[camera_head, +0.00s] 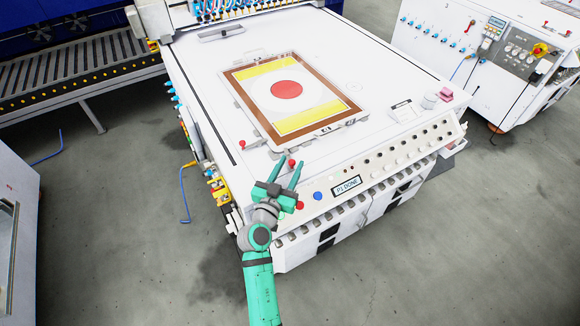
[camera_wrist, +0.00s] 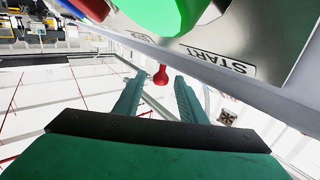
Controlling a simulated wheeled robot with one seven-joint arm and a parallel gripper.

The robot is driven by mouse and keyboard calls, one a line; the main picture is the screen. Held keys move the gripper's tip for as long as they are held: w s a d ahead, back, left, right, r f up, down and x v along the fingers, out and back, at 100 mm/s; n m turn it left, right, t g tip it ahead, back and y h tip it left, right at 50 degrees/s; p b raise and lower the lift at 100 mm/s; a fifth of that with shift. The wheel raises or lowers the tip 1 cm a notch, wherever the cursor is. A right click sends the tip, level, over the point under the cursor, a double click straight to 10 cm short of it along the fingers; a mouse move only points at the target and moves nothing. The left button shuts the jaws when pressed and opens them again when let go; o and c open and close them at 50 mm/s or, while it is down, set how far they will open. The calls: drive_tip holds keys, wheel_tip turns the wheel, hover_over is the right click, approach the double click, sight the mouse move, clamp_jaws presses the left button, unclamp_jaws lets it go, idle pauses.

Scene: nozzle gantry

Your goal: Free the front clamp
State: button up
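A red knob (camera_head: 291,162), which appears to be the front clamp's handle, stands at the near edge of the framed plate (camera_head: 246,112) on the white machine top. In the wrist view the red knob (camera_wrist: 160,76) shows in the gap between my fingertips. I cannot tell whether it is between the fingers or beyond them. My gripper (camera_head: 288,166) is open, its two green fingers apart and pointing at the knob. The gripper also shows in the wrist view (camera_wrist: 159,84). Nothing is seen held. The clamp's lower part is hard to make out.
A second red knob (camera_head: 242,143) stands at the plate's left side. The control panel (camera_head: 347,185) with its display and buttons runs along the front edge, close to my gripper. A START label (camera_wrist: 218,61) and green button (camera_wrist: 160,14) are very near in the wrist view.

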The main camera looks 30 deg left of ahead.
drive_tip(key=s, duration=0.3)
drive_tip(key=s+d, duration=0.1)
drive_tip(key=s, duration=0.6)
drive_tip(key=shift+s+d, duration=0.15)
drive_tip(key=shift+s, duration=0.2)
drive_tip(key=shift+w, duration=0.15)
drive_tip(key=shift+c, duration=0.2)
